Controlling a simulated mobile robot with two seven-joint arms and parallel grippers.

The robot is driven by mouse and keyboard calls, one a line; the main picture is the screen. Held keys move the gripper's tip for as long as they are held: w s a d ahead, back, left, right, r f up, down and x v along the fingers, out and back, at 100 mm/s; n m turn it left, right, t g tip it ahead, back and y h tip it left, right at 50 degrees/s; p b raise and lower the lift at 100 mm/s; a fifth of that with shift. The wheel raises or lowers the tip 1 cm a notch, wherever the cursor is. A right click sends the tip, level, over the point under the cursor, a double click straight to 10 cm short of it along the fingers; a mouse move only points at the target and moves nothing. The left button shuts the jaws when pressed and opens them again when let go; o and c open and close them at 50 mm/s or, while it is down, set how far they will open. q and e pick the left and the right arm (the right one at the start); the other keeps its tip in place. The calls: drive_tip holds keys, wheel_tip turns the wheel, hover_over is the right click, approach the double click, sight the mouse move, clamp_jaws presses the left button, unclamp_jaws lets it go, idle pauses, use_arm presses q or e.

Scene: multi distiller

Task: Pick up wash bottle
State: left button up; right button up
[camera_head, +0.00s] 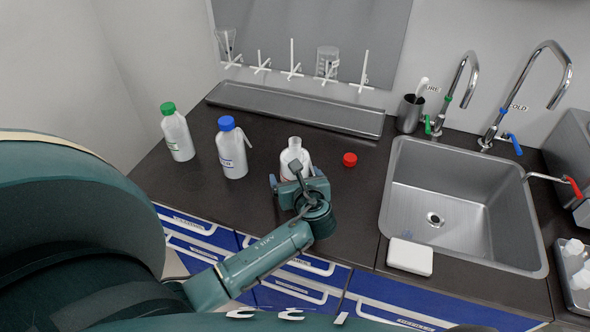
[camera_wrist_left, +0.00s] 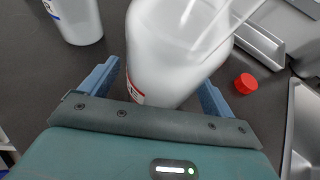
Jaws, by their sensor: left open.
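An uncapped white bottle with a red label (camera_head: 293,153) stands upright on the dark counter in the head view. My left gripper (camera_head: 300,185) is at this bottle from the front. In the left wrist view the open fingers of the left gripper (camera_wrist_left: 161,88) lie on either side of the white bottle (camera_wrist_left: 170,50), with a gap visible near the left finger. A red cap (camera_head: 350,159) lies on the counter to the right of it. A blue-capped bottle (camera_head: 232,150) and a green-capped bottle (camera_head: 177,134) stand to the left. My right gripper is not seen.
A long metal tray (camera_head: 300,108) runs along the back of the counter (camera_head: 200,190). A sink (camera_head: 450,200) with taps is on the right, with a white block (camera_head: 410,256) at its front left edge. A dark cup (camera_head: 409,115) stands behind the sink.

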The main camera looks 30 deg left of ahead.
use_arm(q)
drive_tip(key=shift+a, duration=0.1)
drive_tip(key=shift+c, duration=0.3)
drive_tip(key=c, duration=0.7)
drive_tip(key=shift+w+r, duration=0.1)
drive_tip(key=shift+c, duration=0.5)
